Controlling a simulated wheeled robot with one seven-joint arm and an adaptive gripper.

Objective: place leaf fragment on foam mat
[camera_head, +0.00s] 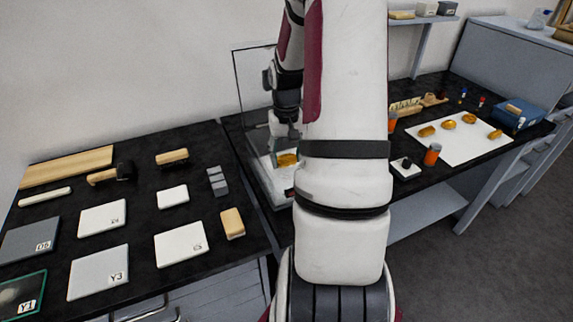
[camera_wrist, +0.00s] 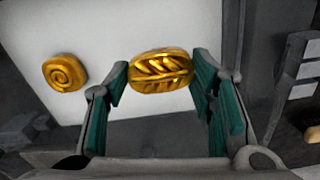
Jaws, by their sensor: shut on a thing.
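The leaf fragment (camera_wrist: 160,72), gold with raised leaf veins, sits between the teal fingertips of my gripper (camera_wrist: 160,78) in the wrist view. My gripper is shut on it. Behind it is a white flat surface (camera_wrist: 75,20); contact between the two cannot be told. In the head view my gripper (camera_head: 284,138) reaches down beside a clear-walled frame, partly behind my arm. A gold piece (camera_head: 287,160) shows just below it; which fragment it is cannot be told. No surface is clearly recognisable as the foam mat.
A spiral gold fragment (camera_wrist: 64,73) lies on the white surface, left of my gripper. The clear frame (camera_head: 235,75) stands close by. Labelled pads (camera_head: 98,272) and tools cover the left table.

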